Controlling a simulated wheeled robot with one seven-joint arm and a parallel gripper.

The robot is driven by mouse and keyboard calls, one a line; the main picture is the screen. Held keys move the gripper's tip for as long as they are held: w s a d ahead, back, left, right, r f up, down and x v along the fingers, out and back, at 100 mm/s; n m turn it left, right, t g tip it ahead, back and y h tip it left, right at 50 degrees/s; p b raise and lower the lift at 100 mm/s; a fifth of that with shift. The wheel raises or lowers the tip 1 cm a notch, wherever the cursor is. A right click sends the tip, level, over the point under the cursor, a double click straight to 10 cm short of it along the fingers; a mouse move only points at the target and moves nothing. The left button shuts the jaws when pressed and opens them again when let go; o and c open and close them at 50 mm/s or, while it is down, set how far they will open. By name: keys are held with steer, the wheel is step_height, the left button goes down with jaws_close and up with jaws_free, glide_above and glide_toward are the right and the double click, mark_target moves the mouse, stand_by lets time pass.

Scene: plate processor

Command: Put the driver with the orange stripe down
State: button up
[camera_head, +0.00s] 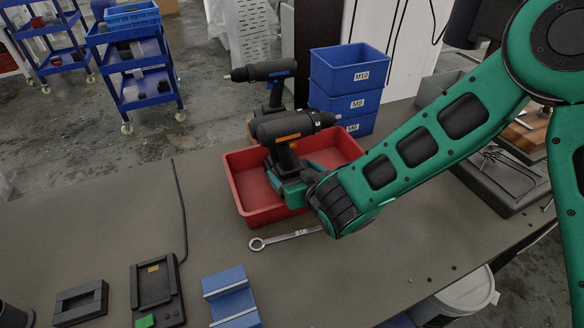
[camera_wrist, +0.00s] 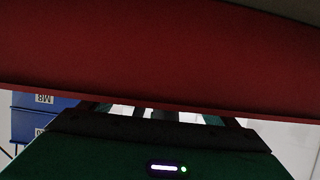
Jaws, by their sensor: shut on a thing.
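The driver with the orange stripe (camera_head: 292,126) is dark grey and black, and its chuck points right in the head view. My gripper (camera_head: 286,178) is shut on its handle and holds it upright over the red bin (camera_head: 243,213). The fingers and lower handle are partly hidden. I cannot tell whether the driver's base touches the bin floor. In the wrist view a broad red surface (camera_wrist: 150,55), which looks like the bin, fills the upper part and the driver is not visible.
A second dark driver (camera_head: 262,72) stands just behind. Stacked blue boxes (camera_head: 348,76) stand behind the bin. A wrench (camera_head: 283,239) lies in front of it. A charger-like dock (camera_head: 155,287) and a blue block (camera_head: 230,296) are at front left.

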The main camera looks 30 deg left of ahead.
steer(key=shift+f, duration=0.5)
steer(key=o, duration=2.1)
steer(key=shift+f, duration=0.15)
steer(key=shift+r, duration=0.25)
steer(key=v, duration=0.8)
steer(key=r+v, duration=0.1)
steer(key=v, duration=0.3)
